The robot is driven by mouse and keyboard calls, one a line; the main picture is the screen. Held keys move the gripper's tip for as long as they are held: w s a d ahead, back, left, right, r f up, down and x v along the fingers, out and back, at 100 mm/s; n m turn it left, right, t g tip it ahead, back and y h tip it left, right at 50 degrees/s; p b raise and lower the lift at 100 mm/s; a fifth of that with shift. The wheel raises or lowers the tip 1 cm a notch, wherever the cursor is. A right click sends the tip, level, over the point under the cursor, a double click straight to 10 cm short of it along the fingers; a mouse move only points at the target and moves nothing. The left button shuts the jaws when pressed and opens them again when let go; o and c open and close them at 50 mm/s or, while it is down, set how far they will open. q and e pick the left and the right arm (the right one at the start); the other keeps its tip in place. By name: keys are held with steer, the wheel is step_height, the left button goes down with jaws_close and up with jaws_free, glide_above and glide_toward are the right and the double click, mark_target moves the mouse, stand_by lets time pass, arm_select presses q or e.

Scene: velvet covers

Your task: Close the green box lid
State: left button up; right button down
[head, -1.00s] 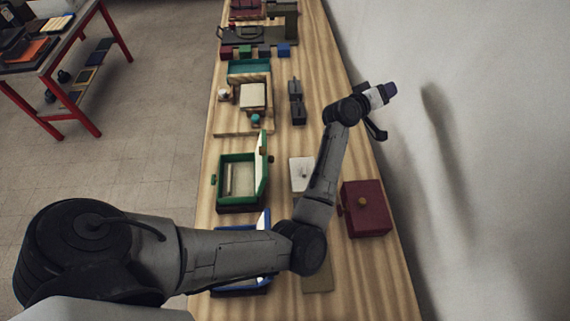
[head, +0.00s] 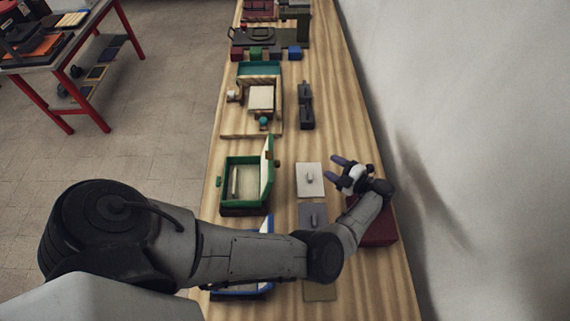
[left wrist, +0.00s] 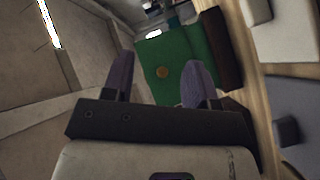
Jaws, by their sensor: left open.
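The green box (head: 224,187) stands on the wooden table with its lid (head: 267,165) raised along its right side, about upright. A small brown knob (head: 277,163) sits on the lid's outer face. My left gripper (head: 335,169) is open and empty, to the right of the lid and apart from it, with its fingers pointing left. In the left wrist view, the green lid (left wrist: 180,52) and its round brown knob (left wrist: 162,72) show beyond and between my open fingers (left wrist: 159,78). My right gripper is not in view.
A white plate with a handle (head: 309,180) lies between the box and my gripper. A grey one (head: 312,216) lies nearer. A blue box (head: 240,291) is partly behind my arm. A dark red box (head: 380,232) is under my wrist. The wall borders the table's right.

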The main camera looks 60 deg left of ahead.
mark_target(271, 167)
arm_select(q)
steer(key=s+d+r+n+g+h, duration=0.2)
steer(key=s+d+n+g, duration=0.1)
steer(key=s+g, duration=0.25)
steer(key=p+x, duration=0.6)
steer(key=x, duration=0.7)
steer(key=shift+s+a+r+g, duration=0.15)
steer(key=shift+s+r+g, duration=0.25)
steer(key=shift+g, duration=0.05)
steer(key=shift+c, duration=0.4)
jaws_close()
